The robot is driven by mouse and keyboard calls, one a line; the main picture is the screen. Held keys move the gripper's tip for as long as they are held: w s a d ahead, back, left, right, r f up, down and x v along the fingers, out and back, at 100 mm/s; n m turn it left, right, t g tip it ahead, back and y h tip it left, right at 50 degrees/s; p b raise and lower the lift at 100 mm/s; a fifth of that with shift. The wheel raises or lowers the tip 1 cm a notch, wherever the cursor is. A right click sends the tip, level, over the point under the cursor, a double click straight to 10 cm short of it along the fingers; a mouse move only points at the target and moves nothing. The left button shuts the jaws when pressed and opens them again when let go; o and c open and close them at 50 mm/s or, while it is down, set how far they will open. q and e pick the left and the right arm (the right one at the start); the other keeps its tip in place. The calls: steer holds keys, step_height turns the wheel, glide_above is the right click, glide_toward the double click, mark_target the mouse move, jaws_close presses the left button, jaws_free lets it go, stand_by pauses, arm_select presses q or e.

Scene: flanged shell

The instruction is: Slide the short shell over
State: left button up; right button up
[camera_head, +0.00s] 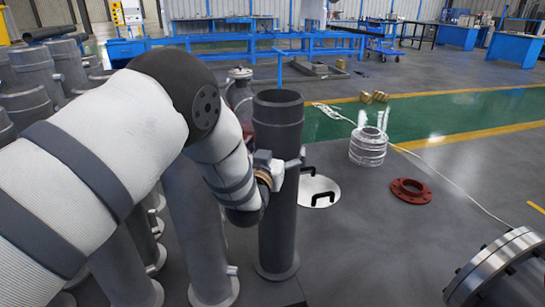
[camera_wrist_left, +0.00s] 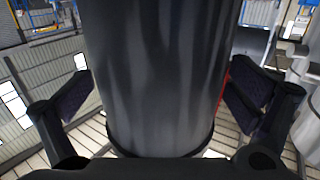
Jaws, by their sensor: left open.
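A dark grey upright shell (camera_head: 279,215) with a foot flange stands on the floor near the middle of the head view. Its top is open. My left gripper (camera_head: 290,165) is at the upper half of this shell, by its side. In the left wrist view a dark cylinder (camera_wrist_left: 155,70) fills the middle, and the open fingers of my left gripper (camera_wrist_left: 160,98) stand on either side of it, with a gap visible at the left finger. I cannot tell whether the right finger touches. Which shell is the short one is not clear. My right gripper is not in view.
Several grey flanged shells (camera_head: 35,72) crowd the left, partly behind my left arm. A white round plate with black handles (camera_head: 318,190), a clear-wrapped stack (camera_head: 368,147) and a red flange ring (camera_head: 411,190) lie to the right. A large metal flange (camera_head: 500,265) is at lower right.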

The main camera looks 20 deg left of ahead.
arm_select(q)
steer(key=shift+w+f, duration=0.2)
steer(key=shift+w, duration=0.8)
steer(key=shift+w+r, duration=0.2)
steer(key=shift+w, duration=0.05)
steer(key=c, duration=1.6)
steer(key=shift+a, duration=0.1)
steer(key=shift+s, duration=0.1)
